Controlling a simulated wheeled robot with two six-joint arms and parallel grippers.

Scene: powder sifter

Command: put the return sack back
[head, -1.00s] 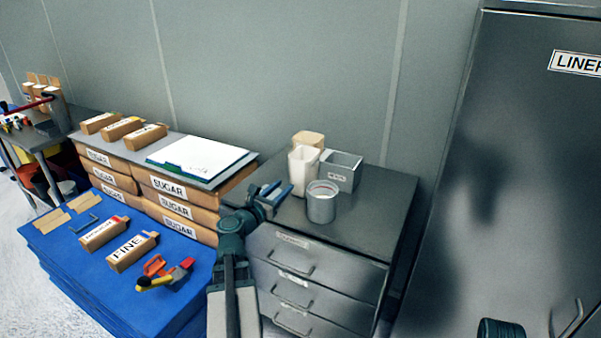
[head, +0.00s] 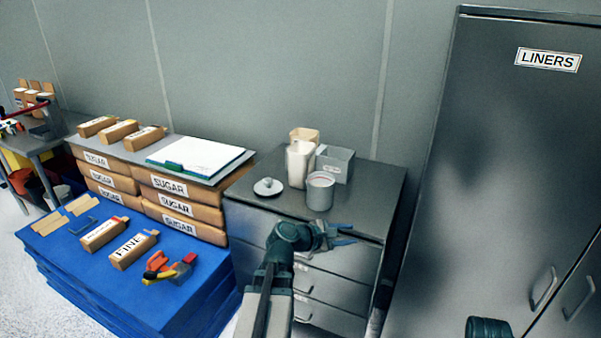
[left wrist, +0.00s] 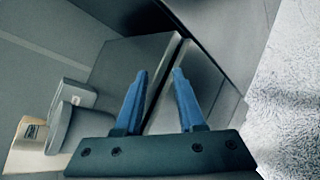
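I cannot tell which sack is the return sack; no label reads as such. A small brown sack marked FINE (head: 133,250) and a similar sack (head: 104,234) lie on the blue-covered stack (head: 195,305). Several like sacks (head: 118,132) lie on the grey board above the SUGAR sacks (head: 168,185). My left gripper (head: 350,235) is in front of the drawer cabinet's (head: 375,205) top edge, to the right of all these sacks. In the left wrist view its blue fingers (left wrist: 160,74) are apart with nothing between them.
On the cabinet top stand a round can (head: 320,194), a white container (head: 299,165), a grey bin (head: 336,165) and a knobbed lid (head: 268,186). A clamp-like red and yellow tool (head: 168,268) lies on the blue stack. A tall LINERS cabinet (head: 480,150) stands at right.

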